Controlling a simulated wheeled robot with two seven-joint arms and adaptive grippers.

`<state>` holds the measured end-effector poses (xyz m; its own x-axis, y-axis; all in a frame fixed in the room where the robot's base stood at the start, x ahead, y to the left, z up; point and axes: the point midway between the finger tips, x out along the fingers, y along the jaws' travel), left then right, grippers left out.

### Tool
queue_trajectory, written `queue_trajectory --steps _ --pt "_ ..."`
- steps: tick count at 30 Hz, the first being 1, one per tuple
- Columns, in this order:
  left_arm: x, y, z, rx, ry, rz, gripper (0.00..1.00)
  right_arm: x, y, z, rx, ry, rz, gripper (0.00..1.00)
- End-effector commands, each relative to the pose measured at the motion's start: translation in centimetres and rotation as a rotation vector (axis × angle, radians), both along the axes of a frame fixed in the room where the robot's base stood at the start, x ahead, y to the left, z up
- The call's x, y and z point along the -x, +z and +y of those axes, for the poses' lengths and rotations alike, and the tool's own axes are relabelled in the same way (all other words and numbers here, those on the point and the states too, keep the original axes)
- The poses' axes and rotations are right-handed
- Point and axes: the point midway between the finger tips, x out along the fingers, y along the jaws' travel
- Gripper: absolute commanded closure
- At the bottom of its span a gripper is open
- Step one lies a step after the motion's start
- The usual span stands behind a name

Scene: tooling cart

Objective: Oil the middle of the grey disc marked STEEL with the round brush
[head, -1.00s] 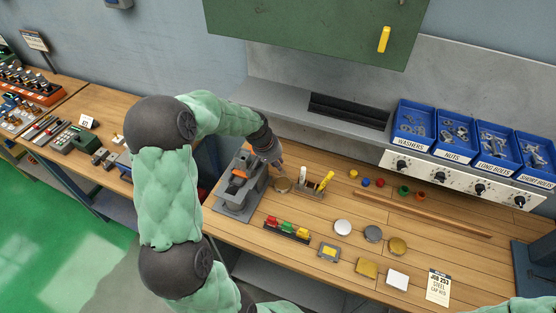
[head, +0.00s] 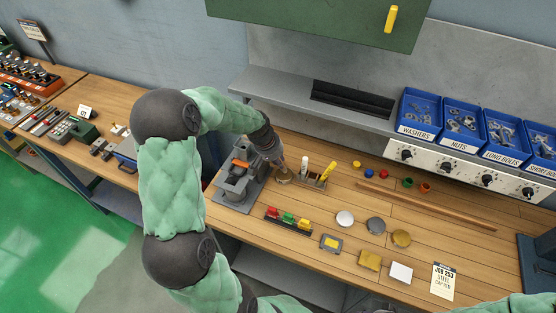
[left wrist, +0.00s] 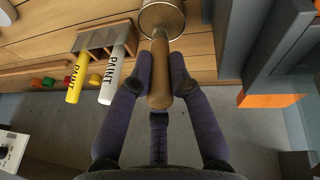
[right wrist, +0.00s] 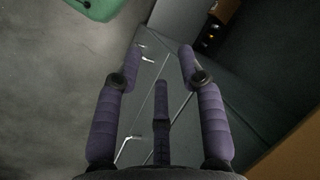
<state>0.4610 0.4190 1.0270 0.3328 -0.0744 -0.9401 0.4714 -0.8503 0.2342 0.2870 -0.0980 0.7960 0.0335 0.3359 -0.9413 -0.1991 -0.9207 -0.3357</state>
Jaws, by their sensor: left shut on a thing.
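My left gripper (head: 279,163) is shut on the brown handle of the round brush (left wrist: 160,88), which stands in a round metal tin (left wrist: 161,14). The brush's lower end is hidden in or behind the tin. In the head view the tin (head: 285,177) sits beside the grey press. The grey disc (head: 376,226) lies flat on the bench between a white disc (head: 345,218) and a brass disc (head: 401,239). Its marking is too small to read. My right gripper (right wrist: 160,58) is open and empty, away from the bench top.
A holder with paint sticks (head: 318,180) stands right of the tin. A grey press (head: 238,183) stands left. A rack with coloured blocks (head: 288,220), square plates (head: 369,260) and a job card (head: 443,281) lie nearer the front. A long rod (head: 430,205) lies behind the discs.

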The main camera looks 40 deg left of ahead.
Motion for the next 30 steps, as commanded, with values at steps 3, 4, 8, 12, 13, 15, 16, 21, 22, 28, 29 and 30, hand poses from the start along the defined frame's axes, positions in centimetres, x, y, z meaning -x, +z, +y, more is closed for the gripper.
queue_trajectory --steps 3,4,8,12,13,15,16,21,22,28,29,30 --pt "-0.01 0.02 0.01 0.000 0.000 -0.001 1.00 0.00 0.00 0.00 0.000 0.000 0.000 0.60" --pt "-0.01 0.02 0.01 0.000 0.000 -0.001 1.00 0.00 0.00 0.00 0.000 0.000 0.000 0.60" --pt "-0.01 -0.02 0.01 0.000 0.000 -0.001 1.00 -0.01 -0.03 0.00 0.000 0.000 0.000 0.60" --pt "0.00 -0.15 0.01 0.000 0.000 0.000 1.00 -0.01 -0.13 0.00 0.000 0.000 0.000 0.60" --pt "0.00 -0.18 0.01 0.000 0.000 0.000 1.00 0.00 -0.15 0.00 0.000 0.000 0.000 0.60" --pt "-0.01 -0.26 0.00 0.000 0.000 0.000 1.00 0.00 -0.21 0.00 0.000 0.000 0.000 0.60" --pt "0.00 -0.30 0.00 0.000 0.000 0.000 1.00 0.00 -0.23 0.00 0.000 0.000 0.000 0.60" --pt "0.00 -0.47 0.00 0.000 0.000 0.000 1.00 0.00 -0.36 0.00 0.000 0.000 0.000 0.60" --pt "-0.01 -0.51 0.00 0.000 0.000 0.000 1.00 0.00 -0.38 0.00 0.000 0.000 0.000 0.60" --pt "-0.01 -0.71 0.01 0.000 0.000 0.000 1.00 0.00 -0.53 0.00 0.000 0.000 0.000 0.60" --pt "-0.01 -0.73 0.01 0.000 0.000 0.000 1.00 0.00 -0.55 0.00 0.000 0.000 0.000 0.60" --pt "-0.01 -0.78 0.01 0.000 0.000 0.000 1.00 0.00 -0.59 0.00 0.000 0.000 0.000 0.60"
